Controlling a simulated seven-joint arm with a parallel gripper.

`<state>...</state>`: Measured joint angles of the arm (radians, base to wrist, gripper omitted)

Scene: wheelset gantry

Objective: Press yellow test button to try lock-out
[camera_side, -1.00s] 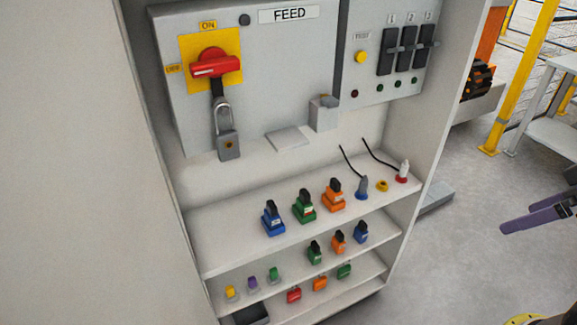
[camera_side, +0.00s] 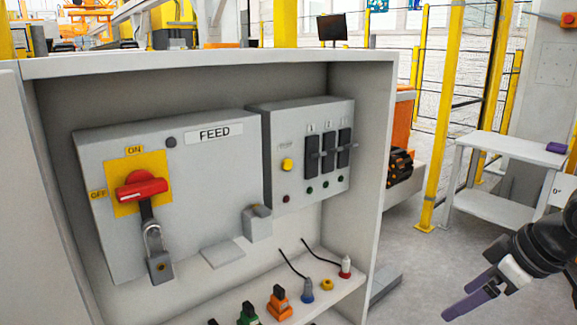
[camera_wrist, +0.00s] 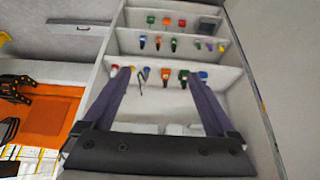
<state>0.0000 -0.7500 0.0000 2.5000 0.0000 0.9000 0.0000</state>
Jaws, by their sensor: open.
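The yellow test button (camera_side: 287,165) is a round knob under a small label, upper left on the grey breaker box (camera_side: 267,150). Nothing covers it in the side view. Left of it is the FEED box (camera_side: 215,185) with a red rotary handle (camera_side: 141,187) on a yellow plate. The handle lies nearly level, and a grey padlock (camera_side: 159,268) hangs below it. My gripper (camera_side: 457,303), with purple fingers, is open and empty at the lower right, outside the cabinet and well apart from the button. In the wrist view, its fingers (camera_wrist: 155,76) are spread. I cannot make out the button there.
The cabinet's right side wall (camera_side: 378,170) stands between my gripper and the breaker box. Black breaker switches (camera_side: 328,150) sit right of the button. A shelf below holds coloured lockout devices (camera_side: 279,304) and plugs. A white table (camera_side: 490,205) and yellow posts (camera_side: 440,120) stand at right.

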